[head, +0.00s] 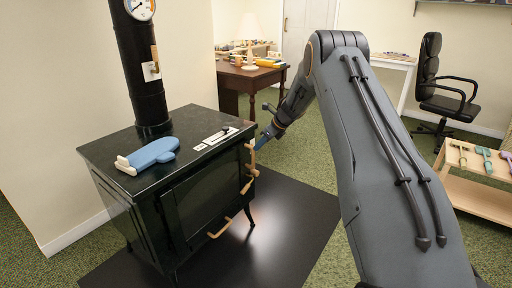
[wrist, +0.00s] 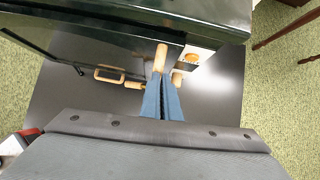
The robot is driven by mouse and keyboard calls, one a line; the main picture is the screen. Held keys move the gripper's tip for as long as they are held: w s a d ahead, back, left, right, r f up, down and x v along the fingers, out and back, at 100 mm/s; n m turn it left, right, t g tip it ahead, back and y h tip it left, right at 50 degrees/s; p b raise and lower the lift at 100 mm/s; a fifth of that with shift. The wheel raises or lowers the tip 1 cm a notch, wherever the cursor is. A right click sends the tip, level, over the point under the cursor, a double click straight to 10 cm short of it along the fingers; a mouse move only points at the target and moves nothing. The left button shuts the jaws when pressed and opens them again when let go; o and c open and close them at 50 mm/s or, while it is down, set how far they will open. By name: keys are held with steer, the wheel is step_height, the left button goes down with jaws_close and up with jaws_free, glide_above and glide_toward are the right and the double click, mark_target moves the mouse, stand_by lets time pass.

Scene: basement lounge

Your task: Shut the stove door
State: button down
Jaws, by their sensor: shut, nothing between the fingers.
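The dark stove (head: 165,180) stands at the left, and its top edge also shows in the wrist view (wrist: 200,12). Its dark front door (head: 203,195) has a pale wooden handle (head: 249,158) at the right edge; a wooden handle shows in the wrist view (wrist: 160,58) too. The door looks flush or nearly so; I cannot tell whether a small gap is left. My gripper (head: 262,142) is shut and empty at the stove's front right corner. Its blue fingers (wrist: 163,98) are together, with their tips at the wooden handle; I cannot tell whether they touch.
A blue mitt (head: 150,156) lies on the stove top, beside a slider plate (head: 215,138). A black pipe (head: 139,70) rises behind. A lower wooden handle (head: 220,228) sticks out over the dark floor plate (head: 290,225). A desk (head: 238,82), a chair (head: 440,85) and a rack (head: 475,190) stand farther off.

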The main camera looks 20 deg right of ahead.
steer(key=shift+w+a+r, duration=0.1)
steer(key=shift+w+a, duration=0.25)
steer(key=shift+w, duration=0.05)
steer(key=shift+a, duration=0.1)
steer(key=shift+d, duration=0.2)
